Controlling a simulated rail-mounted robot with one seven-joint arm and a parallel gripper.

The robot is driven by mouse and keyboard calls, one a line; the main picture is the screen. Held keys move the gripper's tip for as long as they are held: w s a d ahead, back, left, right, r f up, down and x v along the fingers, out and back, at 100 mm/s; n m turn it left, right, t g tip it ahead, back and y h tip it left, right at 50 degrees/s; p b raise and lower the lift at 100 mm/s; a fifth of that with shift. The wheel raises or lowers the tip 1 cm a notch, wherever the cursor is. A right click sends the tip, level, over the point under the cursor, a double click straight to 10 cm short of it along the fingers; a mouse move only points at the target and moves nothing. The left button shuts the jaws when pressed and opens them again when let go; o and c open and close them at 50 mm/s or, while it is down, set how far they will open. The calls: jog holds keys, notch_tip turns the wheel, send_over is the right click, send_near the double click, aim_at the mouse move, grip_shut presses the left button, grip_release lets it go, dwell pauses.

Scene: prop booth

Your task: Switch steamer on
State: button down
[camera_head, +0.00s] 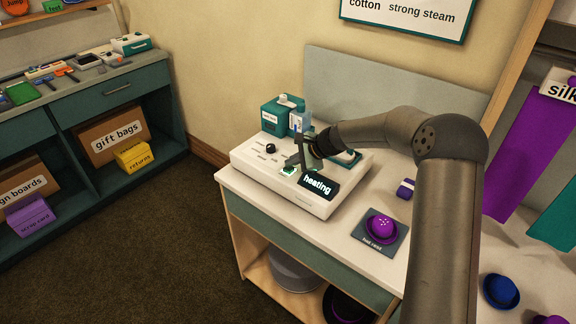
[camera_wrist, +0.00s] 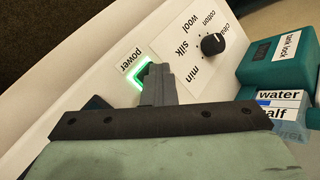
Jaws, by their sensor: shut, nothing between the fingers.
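The steamer (camera_head: 262,171) is a white box on the counter, with a black display (camera_head: 318,185) reading "heating". Its power switch (camera_wrist: 139,76) glows green next to the word "power". My gripper (camera_head: 297,165) is shut and empty, with its fingertips at the switch. The wrist view also shows my gripper (camera_wrist: 152,72) with the fingertips over part of the switch; I cannot tell whether they touch it. A black dial (camera_wrist: 213,44) beside the switch has the labels min, silk, wool, cotton and a partly readable one.
A teal "tank lock" block (camera_wrist: 281,60) and a water container (camera_wrist: 280,105) stand beside the steamer. A purple hat (camera_head: 381,228) sits on a grey pad (camera_head: 399,241) to the right. My arm crosses above the counter's right part.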

aim_at(292, 168)
jog(key=shift+r+p, duration=1.9)
jog(key=shift+r, duration=1.15)
